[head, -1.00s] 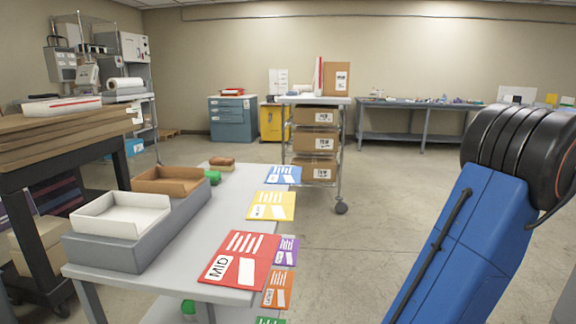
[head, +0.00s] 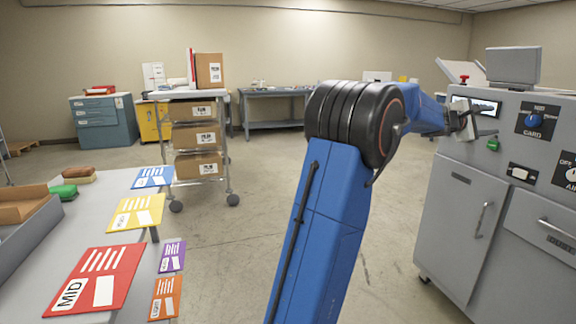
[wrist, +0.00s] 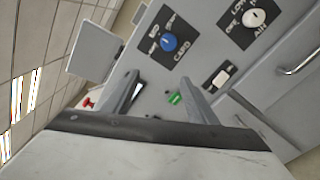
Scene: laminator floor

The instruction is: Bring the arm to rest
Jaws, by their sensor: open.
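My blue arm rises in the middle of the head view and bends right at a black joint. My gripper (head: 470,120) is at its far end, in front of the upper left of a grey machine (head: 455,222). In the wrist view my gripper (wrist: 160,95) shows two grey fingers spread apart with nothing between them. Beyond the fingers are the machine's panel, a blue CARD knob (wrist: 169,42) and a green switch (wrist: 175,98). I cannot tell whether a finger touches the panel.
A table with red (head: 95,278), yellow (head: 137,213) and blue (head: 153,177) cards stands at left. A wheeled cart with boxes (head: 195,137) stands behind it. A grey bench (head: 275,93) is at the back wall. The floor between cart and machine is clear.

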